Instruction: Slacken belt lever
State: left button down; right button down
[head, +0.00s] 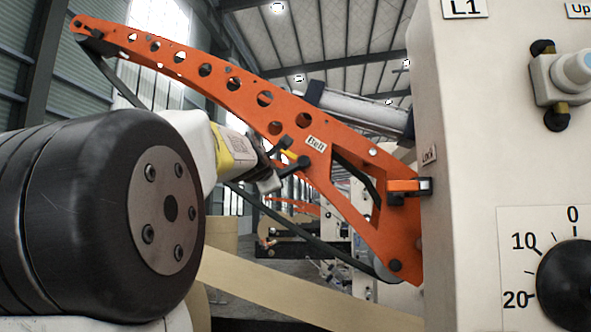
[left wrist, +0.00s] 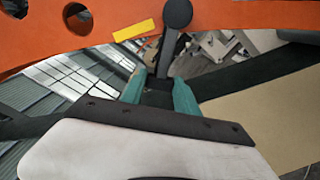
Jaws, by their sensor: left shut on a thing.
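The belt lever (head: 302,163) is a small dark lever with a rounded end, mounted on the big orange arm (head: 290,108) below its "Belt" label (head: 316,143). In the left wrist view the lever (left wrist: 178,14) runs down from its round end to between my fingers. My left gripper (head: 270,183) is at the lever, in front of the orange arm. Its teal-padded fingers (left wrist: 160,92) are shut on the lever's shaft. The held part is mostly hidden between the fingers. My right gripper is in neither view.
A pale machine housing (head: 460,150) with a dial (head: 575,280) and a knob stands at the right. A dark belt (head: 310,240) runs below the orange arm, with brown paper web (head: 300,295) lower down. A grey cylinder (head: 355,108) sits behind the arm.

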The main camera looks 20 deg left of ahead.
pick_arm(q)
jog(key=shift+w+d+f+n, duration=0.1)
jog(key=shift+d+f+n, duration=0.35)
jog(key=shift+f+n, duration=0.5)
jog(key=shift+r, duration=0.15)
jog(key=c, duration=0.9)
grip_release()
